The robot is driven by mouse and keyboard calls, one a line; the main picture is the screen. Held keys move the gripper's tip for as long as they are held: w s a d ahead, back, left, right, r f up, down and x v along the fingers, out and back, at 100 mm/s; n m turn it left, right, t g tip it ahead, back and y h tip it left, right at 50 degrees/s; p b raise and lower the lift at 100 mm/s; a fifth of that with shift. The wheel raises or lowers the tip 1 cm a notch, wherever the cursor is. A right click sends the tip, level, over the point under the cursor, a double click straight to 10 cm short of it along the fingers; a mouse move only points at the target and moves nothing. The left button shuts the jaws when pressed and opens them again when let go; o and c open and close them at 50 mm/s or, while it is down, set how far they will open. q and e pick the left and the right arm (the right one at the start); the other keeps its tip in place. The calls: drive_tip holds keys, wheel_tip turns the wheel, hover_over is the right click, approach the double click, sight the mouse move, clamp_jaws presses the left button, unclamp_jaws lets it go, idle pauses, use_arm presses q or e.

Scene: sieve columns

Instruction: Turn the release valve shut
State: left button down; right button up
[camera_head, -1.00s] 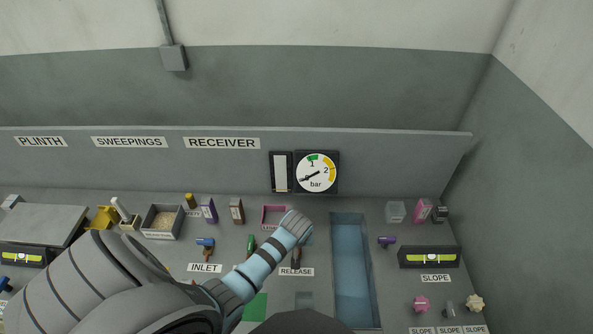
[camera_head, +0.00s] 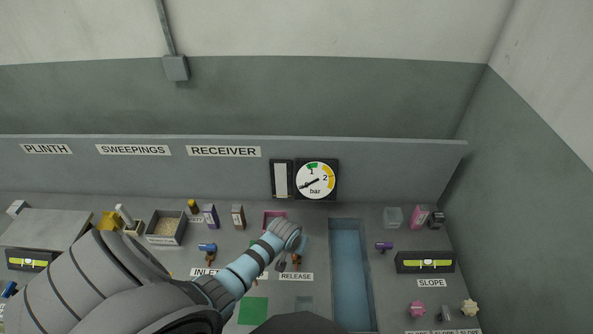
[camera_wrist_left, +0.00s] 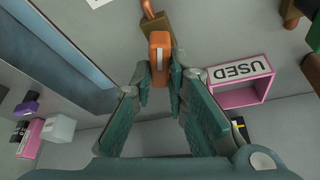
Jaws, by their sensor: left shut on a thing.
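The release valve stands behind the RELEASE label (camera_head: 296,276). In the left wrist view its orange handle (camera_wrist_left: 160,50) sits between the tips of my left gripper (camera_wrist_left: 161,75), which is shut on it. The brass-coloured valve body (camera_wrist_left: 154,25) and a copper pipe show just beyond the handle. In the head view my left gripper (camera_head: 293,254) is over the valve and hides most of it; a bit of orange (camera_head: 297,259) shows. The pressure gauge (camera_head: 316,180) on the back panel has its needle at the low left of the dial. My right gripper is out of view.
A blue inlet valve (camera_head: 207,247) stands to the left, by the INLET label. A pink USED tray (camera_wrist_left: 241,95) is close to my left gripper. A long blue sunken channel (camera_head: 350,275) lies right of the release valve. A SLOPE level (camera_head: 426,262) stands further right.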

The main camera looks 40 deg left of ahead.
use_arm(q)
drive_tip(key=m+h, duration=0.1)
drive_tip(key=m, duration=0.1)
drive_tip(key=shift+m+p, duration=0.3)
drive_tip(key=shift+m, duration=0.1)
drive_tip(key=m+h, duration=0.1)
drive_tip(key=m, duration=0.1)
drive_tip(key=shift+m, duration=0.3)
drive_tip(key=m+h+b, duration=0.1)
drive_tip(key=m+b, duration=0.1)
drive_tip(key=m, duration=0.1)
drive_tip(key=shift+f+m, duration=0.15)
drive_tip(key=shift+m, duration=0.15)
drive_tip(key=shift+m+g+h+b, duration=0.4)
drive_tip(key=shift+m+b, duration=0.45)
drive_tip(key=shift+m, duration=0.3)
drive_tip(key=shift+m+g+h+b, duration=0.3)
drive_tip(key=shift+m+h+b, duration=0.2)
drive_tip(key=shift+m+b, duration=0.5)
drive_tip(key=shift+m, duration=0.35)
drive_tip(key=c, duration=1.6)
unclamp_jaws()
drive_tip(key=shift+r, duration=0.2)
drive_tip(key=v, duration=1.2)
